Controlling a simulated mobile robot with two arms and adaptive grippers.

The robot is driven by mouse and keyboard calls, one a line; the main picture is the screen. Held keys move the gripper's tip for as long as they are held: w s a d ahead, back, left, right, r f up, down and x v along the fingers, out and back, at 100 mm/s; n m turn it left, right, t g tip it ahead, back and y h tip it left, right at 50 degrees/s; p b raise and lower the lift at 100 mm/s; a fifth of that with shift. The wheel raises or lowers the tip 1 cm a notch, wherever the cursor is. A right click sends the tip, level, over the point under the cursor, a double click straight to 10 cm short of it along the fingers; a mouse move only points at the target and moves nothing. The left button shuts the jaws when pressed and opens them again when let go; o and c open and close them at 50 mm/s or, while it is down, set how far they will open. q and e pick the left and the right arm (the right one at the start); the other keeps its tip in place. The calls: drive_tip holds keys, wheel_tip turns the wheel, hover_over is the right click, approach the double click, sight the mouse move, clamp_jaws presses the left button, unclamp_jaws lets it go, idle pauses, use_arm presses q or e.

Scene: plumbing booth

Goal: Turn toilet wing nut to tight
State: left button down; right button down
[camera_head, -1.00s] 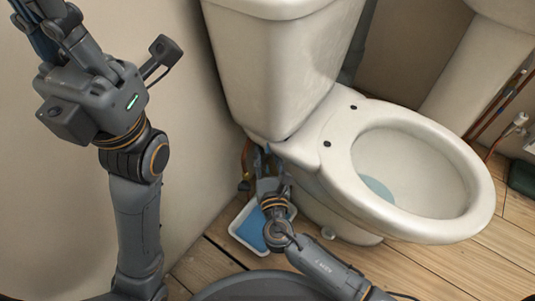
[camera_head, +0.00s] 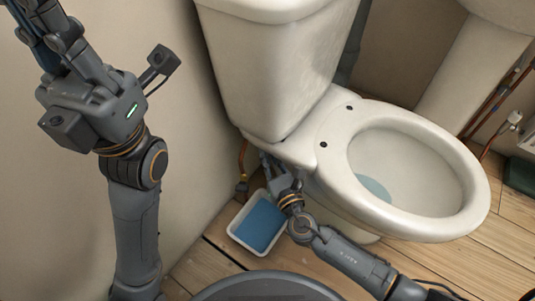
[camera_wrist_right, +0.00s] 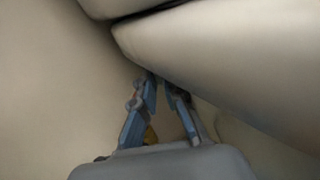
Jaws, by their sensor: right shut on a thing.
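The white toilet (camera_head: 265,75) stands against the wall, with its tank at the back and its bowl to the right. My right gripper (camera_head: 268,163) reaches under the back of the bowl, below the tank. In the right wrist view its blue-grey fingers (camera_wrist_right: 164,82) are close together at the tips, tight under the pale porcelain (camera_wrist_right: 225,55). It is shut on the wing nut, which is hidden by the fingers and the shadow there. My left gripper (camera_head: 40,14) is raised at the top left, partly cut off, far from the toilet; its jaws are unclear.
A white tray (camera_head: 232,233) with a blue inside lies on the wooden floor (camera_head: 215,262) below my right gripper. A copper pipe with a brass fitting (camera_head: 242,184) runs by the wall, left of that gripper. Pipes and a valve (camera_head: 513,118) are at the far right.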

drive_tip(key=c, duration=1.4)
unclamp_jaws()
drive_tip(key=shift+s, duration=0.1)
drive_tip(key=v, duration=1.2)
